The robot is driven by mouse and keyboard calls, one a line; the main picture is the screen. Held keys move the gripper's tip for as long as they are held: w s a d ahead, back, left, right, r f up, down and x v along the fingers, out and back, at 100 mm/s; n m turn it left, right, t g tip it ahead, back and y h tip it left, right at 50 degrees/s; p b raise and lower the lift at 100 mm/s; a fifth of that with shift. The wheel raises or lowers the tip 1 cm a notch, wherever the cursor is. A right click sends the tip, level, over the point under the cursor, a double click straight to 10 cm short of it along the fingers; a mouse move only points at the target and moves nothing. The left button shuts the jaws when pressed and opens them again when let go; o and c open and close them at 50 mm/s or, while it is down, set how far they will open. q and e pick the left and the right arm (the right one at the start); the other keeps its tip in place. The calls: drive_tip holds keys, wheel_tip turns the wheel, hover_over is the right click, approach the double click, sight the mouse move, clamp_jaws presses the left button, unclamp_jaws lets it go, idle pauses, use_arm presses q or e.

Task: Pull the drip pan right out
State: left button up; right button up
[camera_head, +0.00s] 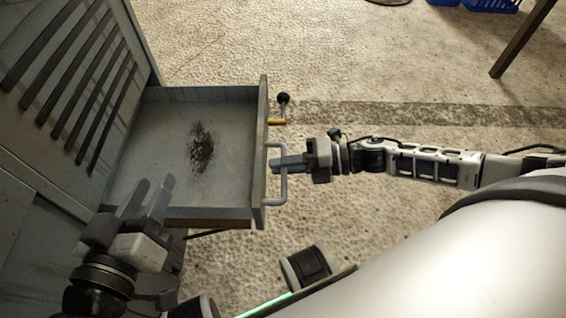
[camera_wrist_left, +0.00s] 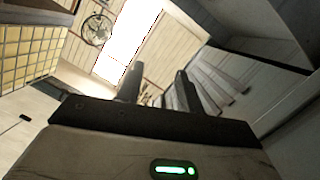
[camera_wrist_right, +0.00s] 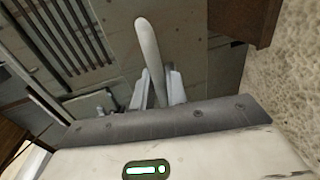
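The drip pan (camera_head: 160,140) is a grey shallow tray with a dark dirt patch on its floor. It sticks far out of the grey slatted cabinet (camera_head: 60,90), its left end at the cabinet face. A pale bar handle (camera_head: 283,190) stands on its front wall and also shows in the right wrist view (camera_wrist_right: 147,45). My right gripper (camera_head: 278,164) is shut on this handle, with the bar between its fingers. My left gripper (camera_head: 147,194) is open and empty, by the pan's near side close to the cabinet. Its fingers overlap the pan wall in the head view; contact is unclear.
A black-knobbed lever (camera_head: 283,98) and a yellow piece (camera_head: 278,122) show just beyond the handle. Bare floor (camera_head: 380,60) lies right of the pan. A blue crate (camera_head: 488,4) and a wooden leg (camera_head: 522,40) stand at the far right.

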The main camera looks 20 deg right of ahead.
drive_tip(key=shift+o, duration=1)
use_arm(q)
drive_tip(key=shift+r, duration=0.1)
drive_tip(key=p, duration=0.1)
drive_tip(key=a+f+m+g+y+p, duration=0.1)
drive_tip(key=p, duration=0.1)
drive_tip(key=shift+s+f, duration=0.15)
drive_tip(key=shift+s, duration=0.05)
use_arm(e)
drive_tip(key=v, duration=1.6)
